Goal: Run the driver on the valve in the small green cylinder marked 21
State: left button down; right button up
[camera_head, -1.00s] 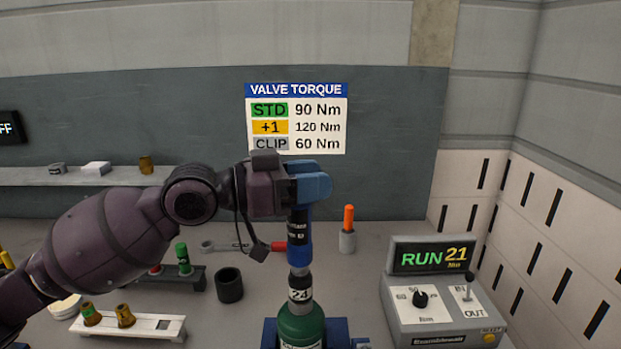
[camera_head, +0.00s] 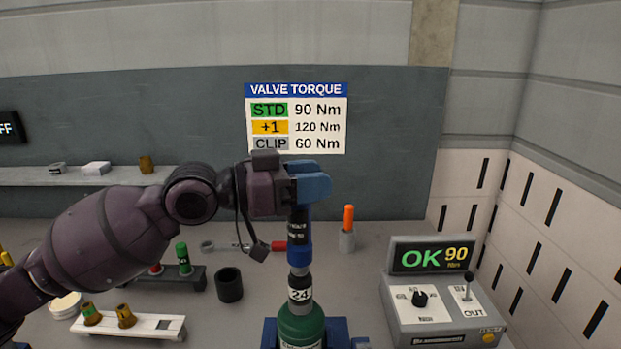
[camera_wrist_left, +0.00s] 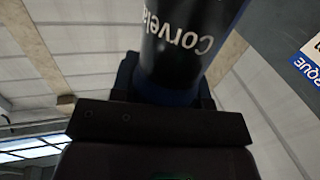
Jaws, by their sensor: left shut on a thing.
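My left gripper (camera_head: 310,185) is shut on the blue and black driver (camera_head: 300,237), which it holds upright. The driver's lower end meets a dark socket with a white band reading 24 (camera_head: 300,294). This stands on top of the green cylinder (camera_head: 301,326), in line with it; the valve itself is hidden. The cylinder sits in a blue holder (camera_head: 336,331); its lower part is cut off and I cannot read a 21 on it. The left wrist view shows the driver body (camera_wrist_left: 182,50) close up. My right gripper is out of view.
The controller (camera_head: 440,300) at the right reads OK 90 Nm. A wall sign (camera_head: 297,118) gives STD 90, +1 120, CLIP 60 Nm. A black cup (camera_head: 229,285), a socket rack (camera_head: 184,280) and a white tray (camera_head: 148,326) stand left of the cylinder.

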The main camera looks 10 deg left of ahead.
pick_arm(q)
jog(key=shift+r+p, duration=1.05)
jog(key=shift+r, duration=1)
jog(key=shift+r+p, duration=0.65)
jog(key=shift+r, duration=0.3)
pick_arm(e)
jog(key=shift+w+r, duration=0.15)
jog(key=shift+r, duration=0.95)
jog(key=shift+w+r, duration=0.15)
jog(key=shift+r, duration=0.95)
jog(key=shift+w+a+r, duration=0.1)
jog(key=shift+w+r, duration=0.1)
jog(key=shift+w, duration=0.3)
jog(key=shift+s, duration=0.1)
